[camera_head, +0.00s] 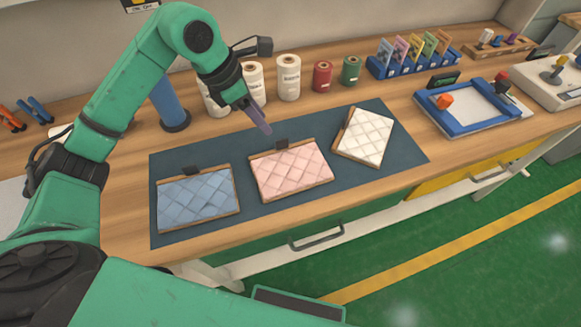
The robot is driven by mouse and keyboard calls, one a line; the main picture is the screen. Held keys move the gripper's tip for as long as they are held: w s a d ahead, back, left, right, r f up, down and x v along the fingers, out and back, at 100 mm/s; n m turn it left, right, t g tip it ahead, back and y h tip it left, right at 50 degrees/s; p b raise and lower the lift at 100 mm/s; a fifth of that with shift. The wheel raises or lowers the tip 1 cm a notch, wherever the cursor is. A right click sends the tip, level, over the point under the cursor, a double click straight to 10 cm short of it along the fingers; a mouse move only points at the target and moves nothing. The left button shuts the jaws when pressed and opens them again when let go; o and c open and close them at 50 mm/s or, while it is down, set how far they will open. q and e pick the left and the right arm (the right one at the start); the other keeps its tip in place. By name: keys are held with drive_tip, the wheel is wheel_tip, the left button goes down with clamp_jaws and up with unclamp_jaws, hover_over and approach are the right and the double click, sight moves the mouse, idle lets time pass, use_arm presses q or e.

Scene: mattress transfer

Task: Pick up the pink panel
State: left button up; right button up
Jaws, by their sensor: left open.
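The pink panel (292,171) is a quilted rectangle with a brown edge, lying on a dark mat (215,151) in the middle of the bench. A small black clip-like piece stands at its back edge. A blue quilted panel (198,197) lies to its left and a white one (366,137) to its right, turned at an angle. My left gripper (264,129) points down above the mat, behind the pink panel and apart from it. It is open, with nothing seen in it. My right gripper is not in view.
Spools stand behind the mat, among them a red one (322,76) and a green one (350,71). A rack of coloured cards (412,60) and a blue-framed tray (473,108) are to the right. The bench front has a handle (316,238).

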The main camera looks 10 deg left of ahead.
sight(281, 140)
use_arm(q)
drive_tip(key=p+x, duration=0.1)
drive_tip(key=x, duration=0.2)
drive_tip(key=p+x, duration=0.1)
drive_tip(key=x, duration=0.2)
drive_tip(key=p+x, duration=0.1)
drive_tip(key=x, duration=0.2)
drive_tip(key=shift+w+d+r, duration=0.1)
drive_tip(key=shift+w+d, duration=0.1)
drive_tip(key=shift+w, duration=0.1)
drive_tip(key=shift+w+f, duration=0.1)
drive_tip(key=shift+f, duration=0.25)
clamp_jaws()
drive_tip(key=shift+r, duration=0.1)
idle(0.4)
